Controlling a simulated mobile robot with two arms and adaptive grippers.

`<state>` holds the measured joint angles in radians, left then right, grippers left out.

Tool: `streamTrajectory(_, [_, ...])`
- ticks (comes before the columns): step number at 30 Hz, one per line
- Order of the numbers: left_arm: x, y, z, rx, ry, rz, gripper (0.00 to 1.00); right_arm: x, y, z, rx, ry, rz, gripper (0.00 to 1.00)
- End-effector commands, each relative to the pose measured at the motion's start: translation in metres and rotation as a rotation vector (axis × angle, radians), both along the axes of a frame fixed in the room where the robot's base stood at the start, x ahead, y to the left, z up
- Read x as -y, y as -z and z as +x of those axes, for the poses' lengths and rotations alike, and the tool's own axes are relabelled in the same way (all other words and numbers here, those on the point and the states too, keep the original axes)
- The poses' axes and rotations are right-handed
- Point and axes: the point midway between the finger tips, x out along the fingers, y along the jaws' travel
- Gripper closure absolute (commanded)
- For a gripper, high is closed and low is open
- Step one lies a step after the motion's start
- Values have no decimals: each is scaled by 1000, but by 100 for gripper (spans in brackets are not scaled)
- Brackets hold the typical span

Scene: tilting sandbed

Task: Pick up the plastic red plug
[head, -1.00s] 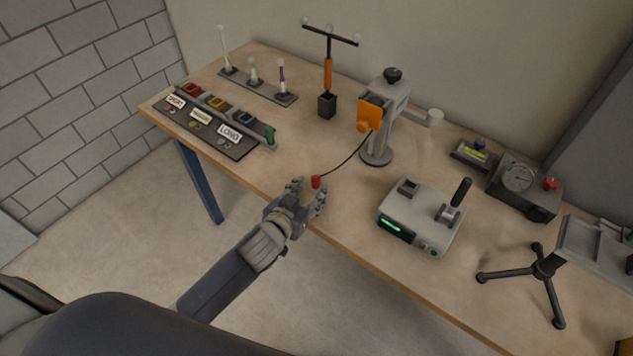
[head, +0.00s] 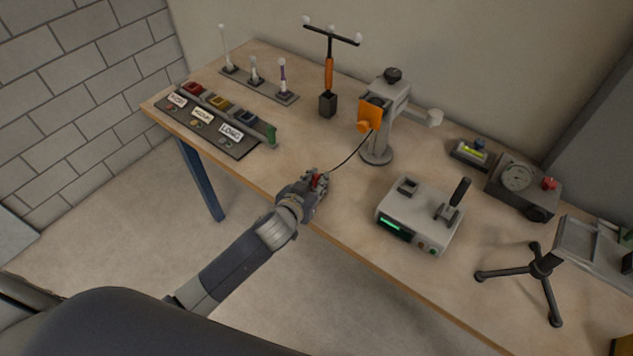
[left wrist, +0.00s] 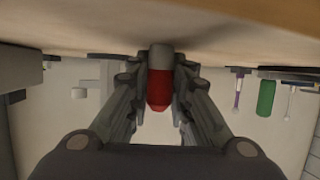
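The red plastic plug (head: 315,181) is at the table's front edge, at the end of a thin black cable. In the head view it is mostly covered by my left gripper (head: 319,184). In the left wrist view the plug (left wrist: 160,88) stands between the two fingers, red with a grey end. My left gripper (left wrist: 160,92) has a finger against each side of it and looks shut on it. The plug seems to be at or very near the table surface; I cannot tell if there is a gap. My right gripper is not in view.
The cable runs to an orange piece (head: 370,114) on a grey stand (head: 378,150). A grey box with a green display (head: 418,215) stands to the right. A labelled sorting tray (head: 207,132) lies to the left. Bare table lies between them.

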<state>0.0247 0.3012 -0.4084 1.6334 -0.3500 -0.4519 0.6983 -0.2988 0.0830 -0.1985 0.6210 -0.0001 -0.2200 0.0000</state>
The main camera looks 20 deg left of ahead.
Motion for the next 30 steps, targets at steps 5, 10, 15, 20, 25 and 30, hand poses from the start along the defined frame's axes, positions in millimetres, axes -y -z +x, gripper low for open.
streamTrajectory(5, [0, 0, 0, 0, 0, 0, 100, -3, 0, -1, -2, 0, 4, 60])
streamTrajectory(10, [0, 0, 0, 0, 0, 0, 100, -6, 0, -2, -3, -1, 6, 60])
streamTrajectory(15, [0, -8, 0, 2, -1, 1, 100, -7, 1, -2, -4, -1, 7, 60])
streamTrajectory(20, [0, -25, 1, 5, 0, 0, 100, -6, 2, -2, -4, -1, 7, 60])
streamTrajectory(25, [0, -34, -22, -4, 1, -1, 100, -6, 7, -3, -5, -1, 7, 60])
streamTrajectory(30, [-3, -37, -63, -3, 1, -1, 100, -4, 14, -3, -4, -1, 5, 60])
